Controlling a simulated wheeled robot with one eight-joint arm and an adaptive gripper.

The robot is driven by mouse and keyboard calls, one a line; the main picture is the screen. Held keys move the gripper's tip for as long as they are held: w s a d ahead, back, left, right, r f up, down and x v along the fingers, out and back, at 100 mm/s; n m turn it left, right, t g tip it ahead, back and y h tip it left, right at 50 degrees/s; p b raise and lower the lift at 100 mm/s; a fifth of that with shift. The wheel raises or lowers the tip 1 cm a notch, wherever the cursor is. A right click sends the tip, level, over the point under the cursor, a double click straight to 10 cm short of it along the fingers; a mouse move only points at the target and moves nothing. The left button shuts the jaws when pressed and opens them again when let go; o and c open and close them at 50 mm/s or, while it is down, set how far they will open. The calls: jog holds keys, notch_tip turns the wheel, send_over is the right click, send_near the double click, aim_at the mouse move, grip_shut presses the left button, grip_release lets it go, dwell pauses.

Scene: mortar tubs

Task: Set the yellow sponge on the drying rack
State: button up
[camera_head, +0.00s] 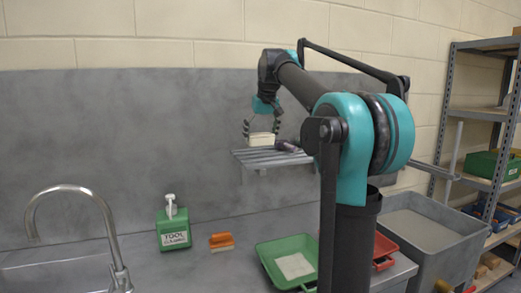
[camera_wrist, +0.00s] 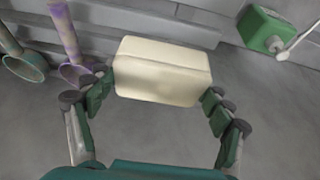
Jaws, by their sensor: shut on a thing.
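A pale yellow sponge (camera_wrist: 162,72) is between the fingers of my gripper (camera_wrist: 158,98), which is shut on its two ends in the wrist view. In the head view my gripper (camera_head: 262,124) points down with the sponge (camera_head: 262,139) below it. The drying rack (camera_head: 262,158) is a grey slatted shelf on the back wall. The sponge is at or just above the rack's slats; I cannot tell whether it touches them. Grey slats of the rack (camera_wrist: 195,32) also show behind the sponge in the wrist view.
A tool with a purple handle (camera_wrist: 66,35) and a grey-green tool (camera_wrist: 20,62) lie left of the sponge in the wrist view. On the counter below are a green cleaner bottle (camera_head: 174,229), an orange brush (camera_head: 221,241) and a green tray (camera_head: 268,258). A tap (camera_head: 105,220) stands left.

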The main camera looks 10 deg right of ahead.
aim_at(260, 158)
jog(key=shift+f, duration=2.5)
jog(key=shift+f, duration=0.1)
jog(key=o, duration=1.2)
jog(key=v, duration=1.2)
jog(key=shift+w, duration=0.1)
